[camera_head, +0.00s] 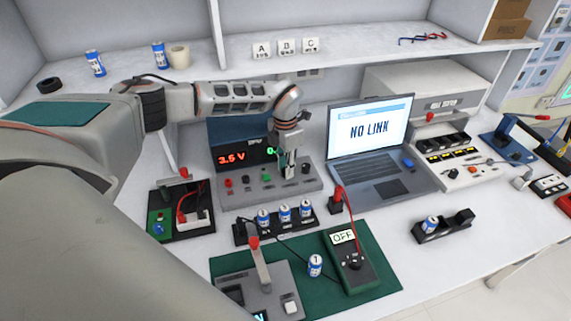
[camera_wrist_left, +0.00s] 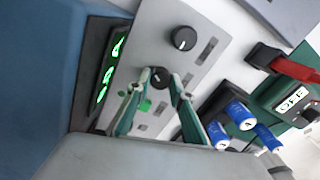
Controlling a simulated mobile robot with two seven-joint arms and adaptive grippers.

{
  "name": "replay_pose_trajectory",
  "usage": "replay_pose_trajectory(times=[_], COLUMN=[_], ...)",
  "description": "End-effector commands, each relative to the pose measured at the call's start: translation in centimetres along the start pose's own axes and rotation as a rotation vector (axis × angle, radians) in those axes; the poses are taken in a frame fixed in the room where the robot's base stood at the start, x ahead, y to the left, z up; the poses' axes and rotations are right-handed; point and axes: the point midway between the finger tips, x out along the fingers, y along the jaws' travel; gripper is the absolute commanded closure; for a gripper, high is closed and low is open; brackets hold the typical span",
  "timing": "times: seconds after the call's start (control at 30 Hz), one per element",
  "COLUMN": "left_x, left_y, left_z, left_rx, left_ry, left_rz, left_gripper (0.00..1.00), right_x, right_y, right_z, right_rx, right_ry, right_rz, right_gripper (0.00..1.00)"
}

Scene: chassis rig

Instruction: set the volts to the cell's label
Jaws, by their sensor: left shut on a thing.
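The bench power supply (camera_head: 235,190) stands on the table against the back, with a red display (camera_head: 232,157) reading 3.5 V. The green reading beside it is partly hidden by my arm. My left gripper (camera_head: 288,170) is over its sloped front panel; in the left wrist view my left gripper (camera_wrist_left: 159,80) is shut on a small black knob (camera_wrist_left: 158,76). A second black knob (camera_wrist_left: 185,38) is free beside it. Blue-and-white cells (camera_head: 284,213) stand in a black rack, and one cell (camera_head: 315,265) stands on the green mat; their labels are too small to read. My right gripper is out of view.
A multimeter (camera_head: 350,265) showing OFF lies on the green mat (camera_head: 330,303). A laptop (camera_head: 372,135) reading NO LINK stands right of the supply. A black holder (camera_head: 457,221) with one cell is at the right. A lever device (camera_head: 262,285) stands in front.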

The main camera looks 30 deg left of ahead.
Motion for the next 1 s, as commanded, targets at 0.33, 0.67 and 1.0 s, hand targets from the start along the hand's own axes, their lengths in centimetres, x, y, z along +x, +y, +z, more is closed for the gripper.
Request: replay_pose_trajectory(times=[0.33, 0.67, 1.0], left_x=[0.00, 0.04, 0.03], left_y=[0.04, 0.04, 0.03], left_z=[-0.03, -0.03, -0.02], left_rx=[0.097, 0.104, 0.103], left_ry=[0.003, 0.003, 0.002], left_rz=[0.000, 0.000, 0.000], left_gripper=[1.00, 1.00, 0.62], right_x=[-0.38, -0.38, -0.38], right_y=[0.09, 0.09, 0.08], right_z=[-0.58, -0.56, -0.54], right_rx=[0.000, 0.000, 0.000], right_ry=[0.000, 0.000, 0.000], right_rz=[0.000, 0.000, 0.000], right_gripper=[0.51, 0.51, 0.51])
